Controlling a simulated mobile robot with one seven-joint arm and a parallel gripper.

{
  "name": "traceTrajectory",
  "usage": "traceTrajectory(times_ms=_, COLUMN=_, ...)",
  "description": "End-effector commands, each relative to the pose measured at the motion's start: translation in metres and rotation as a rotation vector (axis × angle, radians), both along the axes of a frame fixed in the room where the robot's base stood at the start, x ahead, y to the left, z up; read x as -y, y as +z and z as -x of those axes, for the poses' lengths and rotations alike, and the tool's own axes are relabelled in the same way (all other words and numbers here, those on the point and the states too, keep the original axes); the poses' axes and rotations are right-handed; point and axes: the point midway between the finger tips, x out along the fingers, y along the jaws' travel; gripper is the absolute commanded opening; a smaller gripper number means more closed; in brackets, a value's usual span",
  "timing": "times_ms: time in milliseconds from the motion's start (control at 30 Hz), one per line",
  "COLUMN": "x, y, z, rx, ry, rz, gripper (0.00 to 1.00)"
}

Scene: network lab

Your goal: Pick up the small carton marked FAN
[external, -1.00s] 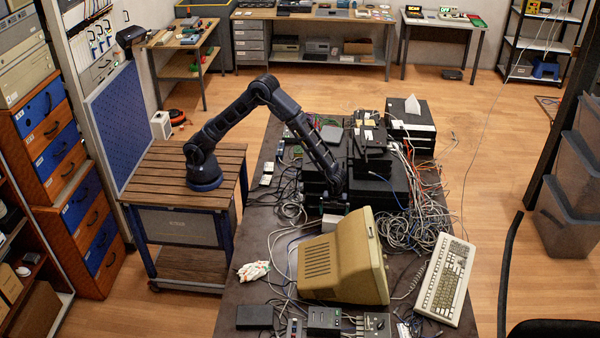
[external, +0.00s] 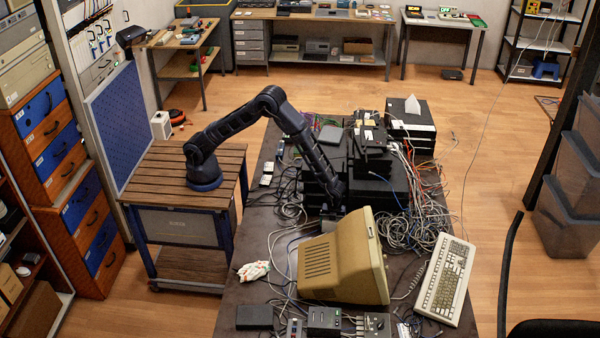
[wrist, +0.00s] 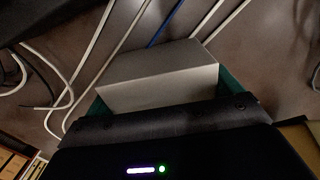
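A small pale carton (wrist: 160,88) lies close in front of my gripper in the wrist view. Its front face and top show, but I can read no FAN mark on it. Greenish finger parts of my gripper (wrist: 165,100) show at its left and right edges, so the carton sits between the spread fingers. Whether they press on it or leave a small gap, I cannot tell. In the external view my gripper (external: 327,210) is low over the dark table (external: 225,285), just behind the beige monitor (external: 335,262). The carton is mostly hidden there.
Black equipment boxes (external: 378,180) stand right of my gripper, with a tangle of cables (external: 405,228) beside them. White and blue cables (wrist: 165,22) run behind the carton. A keyboard (external: 447,278) and a white glove (external: 253,271) lie farther off.

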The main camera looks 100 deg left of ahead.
Motion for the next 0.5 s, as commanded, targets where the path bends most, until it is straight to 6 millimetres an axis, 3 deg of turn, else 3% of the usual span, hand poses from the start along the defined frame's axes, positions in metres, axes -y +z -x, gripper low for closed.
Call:
traceTrajectory(times_ms=33, x=0.0000, y=0.0000, z=0.0000, rx=0.000, ry=0.000, rz=0.000, gripper=0.80)
traceTrajectory(times_ms=133, x=0.0001, y=0.0001, z=0.0000, rx=0.000, ry=0.000, rz=0.000, gripper=0.63)
traceTrajectory(times_ms=500, x=0.0005, y=0.0096, z=-0.0005, rx=0.002, ry=0.000, rz=0.001, gripper=0.64)
